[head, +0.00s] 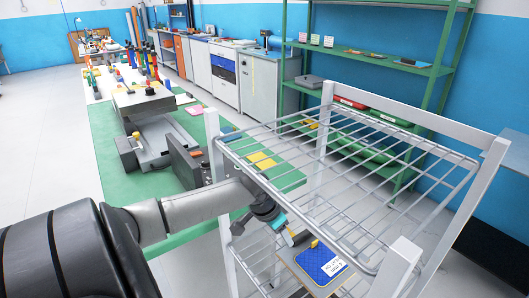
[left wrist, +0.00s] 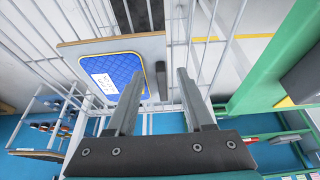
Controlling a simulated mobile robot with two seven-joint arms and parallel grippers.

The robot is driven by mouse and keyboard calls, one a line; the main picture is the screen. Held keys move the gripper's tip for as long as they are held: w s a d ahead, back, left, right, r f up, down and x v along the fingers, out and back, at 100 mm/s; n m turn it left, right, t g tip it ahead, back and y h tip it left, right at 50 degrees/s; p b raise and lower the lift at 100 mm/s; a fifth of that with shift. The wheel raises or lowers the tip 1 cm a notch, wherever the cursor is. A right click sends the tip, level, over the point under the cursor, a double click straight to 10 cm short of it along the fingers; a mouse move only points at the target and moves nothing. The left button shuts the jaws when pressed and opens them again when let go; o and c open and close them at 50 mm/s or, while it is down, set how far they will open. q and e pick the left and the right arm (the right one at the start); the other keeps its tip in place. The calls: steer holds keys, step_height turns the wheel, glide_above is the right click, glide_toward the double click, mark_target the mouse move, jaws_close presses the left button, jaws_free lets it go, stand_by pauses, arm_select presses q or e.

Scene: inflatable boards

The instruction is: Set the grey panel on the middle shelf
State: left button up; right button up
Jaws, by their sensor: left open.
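The wire rack (head: 345,120) stands in front of me, with light grey posts and wire shelves. Below its top shelf, a flat grey-tan panel (head: 294,259) carrying a blue pad (head: 320,262) with a white label shows through the wires. In the left wrist view the panel (left wrist: 152,48) lies against shelf wires, with the blue pad (left wrist: 120,70) on it and a small dark bar (left wrist: 161,80) at its edge. My left gripper (head: 297,239) is below the top shelf, beside the panel. Its fingers (left wrist: 160,74) are spread, with nothing clearly held between them. My right gripper is not seen.
A long table with a green top (head: 118,160) holds grey machines and yellow sheets (head: 262,160) behind the rack. A green shelf unit (head: 455,60) stands by the blue wall. The top shelf wires and rack posts closely surround my left arm.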

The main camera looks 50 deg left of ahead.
arm_select(q)
steer(key=shift+s+a+p, duration=0.15)
steer(key=shift+s+p, duration=0.2)
steer(key=shift+s, duration=1)
steer(key=shift+s+a+p, duration=0.1)
steer(key=shift+s+p, duration=0.2)
steer(key=shift+s, duration=1.05)
steer(key=shift+s+d, duration=0.1)
